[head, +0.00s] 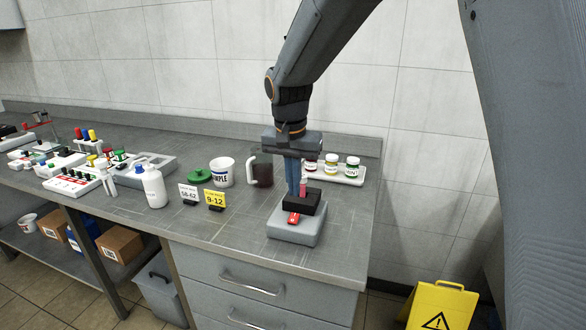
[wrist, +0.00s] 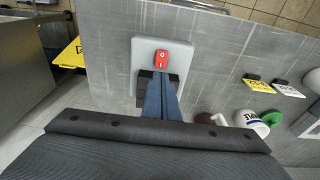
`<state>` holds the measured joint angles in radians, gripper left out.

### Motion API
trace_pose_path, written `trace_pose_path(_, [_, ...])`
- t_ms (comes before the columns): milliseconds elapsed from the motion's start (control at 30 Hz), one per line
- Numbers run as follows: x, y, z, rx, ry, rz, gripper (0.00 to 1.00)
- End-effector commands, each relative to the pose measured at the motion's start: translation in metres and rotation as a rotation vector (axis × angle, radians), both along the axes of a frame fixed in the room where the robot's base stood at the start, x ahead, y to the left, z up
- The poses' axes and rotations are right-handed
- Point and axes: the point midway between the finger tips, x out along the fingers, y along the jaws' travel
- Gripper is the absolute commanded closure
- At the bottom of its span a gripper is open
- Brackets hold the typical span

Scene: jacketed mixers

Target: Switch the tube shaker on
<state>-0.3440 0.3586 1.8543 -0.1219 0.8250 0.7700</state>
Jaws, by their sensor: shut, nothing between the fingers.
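The tube shaker (head: 290,235) is a light grey box with a black block (head: 303,203) on top, near the front right of the counter. A red rocker switch (head: 293,217) sits on its front; it also shows in the wrist view (wrist: 163,60). A pink tube (head: 303,187) shows at the black block. My gripper (head: 293,192), with blue fingers, is shut and empty, pointing down over the shaker. In the wrist view its fingertips (wrist: 160,78) cover part of the black block, close to the switch. I cannot tell whether they touch anything.
A white rack of jars (head: 345,178) and a dark jug (head: 263,172) stand behind the shaker. To the left are a white cup (head: 222,172), yellow card (head: 215,198) and white bottle (head: 154,188). A yellow floor sign (head: 440,305) stands right of the counter.

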Motion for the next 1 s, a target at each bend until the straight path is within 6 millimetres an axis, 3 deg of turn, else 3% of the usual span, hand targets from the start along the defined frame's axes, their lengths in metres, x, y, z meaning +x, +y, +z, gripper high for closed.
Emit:
trace_pose_path(200, [0.004,-0.002,-0.040,0.000,0.004,0.000,1.00])
trace_pose_path(400, [0.007,-0.003,-0.061,0.001,0.001,0.000,1.00])
trace_pose_path(1000, [0.007,0.005,-0.069,0.006,0.018,0.013,1.00])
